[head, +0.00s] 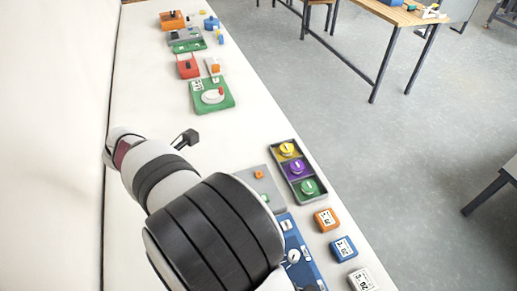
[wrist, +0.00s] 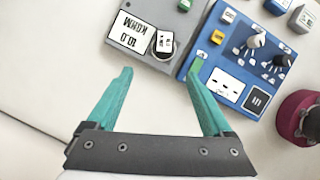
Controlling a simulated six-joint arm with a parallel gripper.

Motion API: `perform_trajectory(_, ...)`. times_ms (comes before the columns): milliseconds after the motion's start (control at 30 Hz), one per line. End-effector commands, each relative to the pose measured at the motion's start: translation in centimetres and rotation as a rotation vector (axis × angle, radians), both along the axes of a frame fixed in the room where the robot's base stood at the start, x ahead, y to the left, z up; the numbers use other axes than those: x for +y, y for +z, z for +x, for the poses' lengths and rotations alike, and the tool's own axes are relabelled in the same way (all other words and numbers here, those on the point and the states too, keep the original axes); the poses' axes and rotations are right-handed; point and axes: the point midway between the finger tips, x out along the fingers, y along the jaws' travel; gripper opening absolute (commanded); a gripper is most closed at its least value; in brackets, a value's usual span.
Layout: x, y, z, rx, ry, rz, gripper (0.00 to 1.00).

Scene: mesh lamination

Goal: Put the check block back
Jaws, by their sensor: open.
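No block is clearly marked as the check block. In the head view, an orange block (head: 326,218), a blue block (head: 343,248) and a white block (head: 362,280), all with printed labels, sit in a row along the table's right edge.
A dark tray (head: 273,150) holds yellow, purple and green round pieces. The green board (head: 228,104) and other coloured items stand farther up the table. A dark red round thing (wrist: 291,117) is at the wrist view's right. My arm covers part of the panels in the head view.

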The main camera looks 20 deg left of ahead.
Motion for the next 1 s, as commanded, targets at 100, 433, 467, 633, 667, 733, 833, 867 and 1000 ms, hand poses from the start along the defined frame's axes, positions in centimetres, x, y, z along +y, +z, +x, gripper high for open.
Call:
perform_trajectory(100,-0.8,-3.4,1.3,0.004,-0.005,-0.004,0.85)
perform_trajectory(433,-2.1,-8.7,3.5,0.004,-0.011,-0.001,0.85)
perform_trajectory(467,-2.3,-9.3,3.8,0.005,-0.010,-0.001,0.85)
perform_trajectory(633,-3.0,-11.9,4.9,0.004,-0.009,0.001,0.85)
perform_trajectory(667,-3.0,-12.1,5.0,0.004,-0.009,0.002,0.85)
perform_trajectory(733,-3.0,-12.3,5.1,0.003,-0.009,0.003,0.85)
perform_trajectory(833,-3.0,-12.3,5.1,0.003,-0.010,0.003,0.85)
perform_trajectory(867,-3.0,-12.3,5.1,0.003,-0.010,0.003,0.85)
perform_trajectory(1000,-3.0,-12.3,5.1,0.003,-0.010,0.003,0.63)
